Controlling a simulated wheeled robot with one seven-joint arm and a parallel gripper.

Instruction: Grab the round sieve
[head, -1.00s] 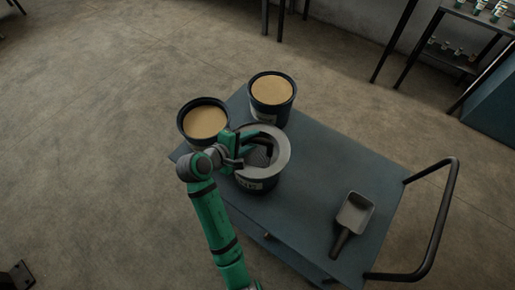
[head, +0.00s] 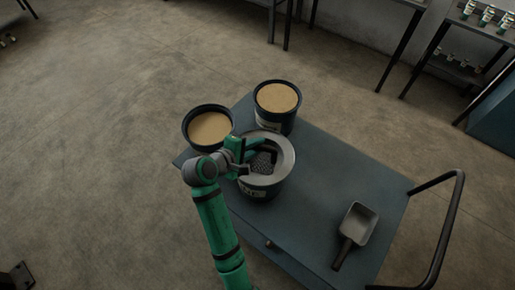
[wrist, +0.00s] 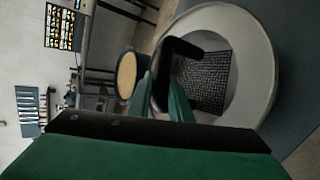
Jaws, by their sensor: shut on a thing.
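The round sieve (head: 285,153) is a wide grey ring with dark mesh in its middle. It sits at the top of a dark labelled bucket (head: 262,193) on the cart. In the wrist view the sieve (wrist: 258,62) fills the right side, and its mesh shows inside the ring. My gripper (head: 256,151) reaches in from the left over the ring and is shut on the sieve. In the wrist view my gripper (wrist: 176,75) has its fingers at the ring's left part. The exact contact is hidden, and I cannot tell whether the sieve is clear of the bucket.
Two buckets of tan material, one at the left (head: 209,128) and one behind (head: 277,98), stand close by on the blue-grey cart (head: 320,185). A grey scoop (head: 357,225) lies at the right, near the cart's tubular handle (head: 455,215). The cart's middle is clear.

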